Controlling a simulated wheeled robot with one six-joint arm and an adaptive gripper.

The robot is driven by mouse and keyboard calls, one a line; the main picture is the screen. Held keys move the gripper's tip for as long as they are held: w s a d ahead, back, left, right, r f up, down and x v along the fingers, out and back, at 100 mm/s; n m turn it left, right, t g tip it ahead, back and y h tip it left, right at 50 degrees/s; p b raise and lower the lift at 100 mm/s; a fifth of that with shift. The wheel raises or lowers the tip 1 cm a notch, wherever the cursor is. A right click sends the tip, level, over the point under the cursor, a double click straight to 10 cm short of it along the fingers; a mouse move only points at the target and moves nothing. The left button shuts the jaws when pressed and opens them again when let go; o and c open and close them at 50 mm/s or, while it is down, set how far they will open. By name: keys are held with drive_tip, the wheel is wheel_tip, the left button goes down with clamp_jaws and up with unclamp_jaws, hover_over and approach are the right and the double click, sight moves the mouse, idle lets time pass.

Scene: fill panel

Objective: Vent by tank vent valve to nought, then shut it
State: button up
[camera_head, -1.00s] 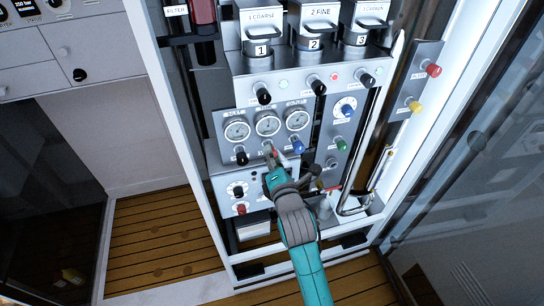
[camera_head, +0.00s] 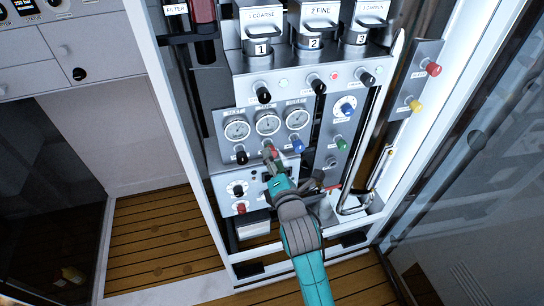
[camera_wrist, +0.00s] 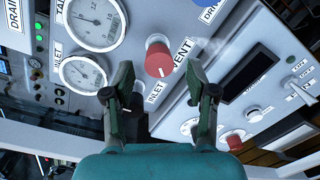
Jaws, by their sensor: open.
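In the head view my gripper (camera_head: 269,152) reaches the panel just below the middle gauge (camera_head: 268,123). The gauge labelled "TA…" (camera_wrist: 97,22) is cut by the top edge, and its reading is too small to tell. A faint pale streak (camera_wrist: 214,46) shows right of the knob.
An inlet gauge (camera_wrist: 85,73) sits beside the tank gauge. A blue knob (camera_head: 298,146) is close on the right and a black knob (camera_head: 242,158) on the left. A lower box with switches (camera_head: 238,190) stands below. A glass door (camera_head: 470,170) is at the right.

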drive_tip(key=v, duration=1)
idle(7.0)
